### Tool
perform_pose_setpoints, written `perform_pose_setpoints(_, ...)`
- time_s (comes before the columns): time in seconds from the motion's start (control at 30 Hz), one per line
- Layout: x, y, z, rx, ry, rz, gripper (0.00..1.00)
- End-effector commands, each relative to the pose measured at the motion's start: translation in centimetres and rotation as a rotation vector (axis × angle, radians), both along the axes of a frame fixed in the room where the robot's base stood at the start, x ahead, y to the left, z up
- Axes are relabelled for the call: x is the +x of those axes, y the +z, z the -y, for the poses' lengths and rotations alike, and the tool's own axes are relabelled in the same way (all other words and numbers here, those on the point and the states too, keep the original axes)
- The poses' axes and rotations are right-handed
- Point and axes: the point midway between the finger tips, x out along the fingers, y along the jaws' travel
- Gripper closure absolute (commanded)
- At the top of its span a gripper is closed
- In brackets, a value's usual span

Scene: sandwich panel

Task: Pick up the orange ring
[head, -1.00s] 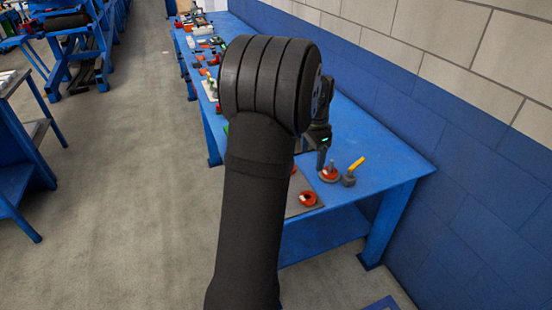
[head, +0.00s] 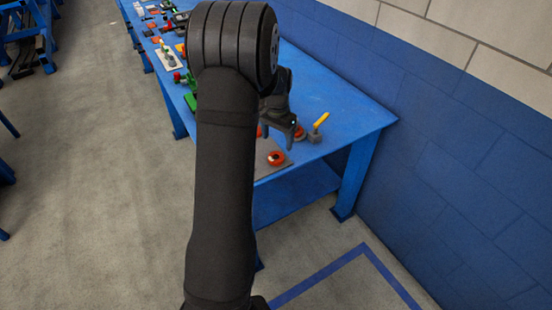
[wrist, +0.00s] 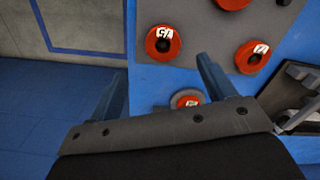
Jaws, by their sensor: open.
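I cannot tell the labels. In the head view, an orange ring (head: 276,158) lies on a grey plate (head: 264,170), and another orange ring (head: 300,134) sits near the table corner. My gripper (head: 281,138) is above the bench near these rings, fingers apart and empty. Its open fingers also show in the wrist view (wrist: 160,84).
The blue bench (head: 345,118) runs along a blue and white wall. A yellow-handled tool (head: 319,125) stands close to the corner ring. Several small parts lie farther along the bench. A dark tray (wrist: 297,92) is at the right in the wrist view.

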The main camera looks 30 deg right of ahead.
Motion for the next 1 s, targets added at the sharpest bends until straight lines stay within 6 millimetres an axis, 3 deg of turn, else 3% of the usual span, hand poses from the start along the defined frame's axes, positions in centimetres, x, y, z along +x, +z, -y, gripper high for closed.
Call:
perform_pose_setpoints(0.1,0.0,-1.7,0.0,0.001,0.000,-0.002,0.24)
perform_pose_setpoints(0.37,0.1,-3.2,-0.1,0.001,0.000,-0.002,0.24)
perform_pose_setpoints(0.67,0.4,-7.3,-0.2,0.001,-0.001,-0.001,0.24)
perform_pose_setpoints(0.9,0.4,-7.6,-0.2,-0.002,-0.001,0.001,0.24)
perform_pose_setpoints(0.93,0.4,-7.6,-0.2,-0.001,-0.001,0.000,0.26)
perform_pose_setpoints(1.0,0.4,-7.6,-0.2,-0.001,-0.001,0.000,0.40)
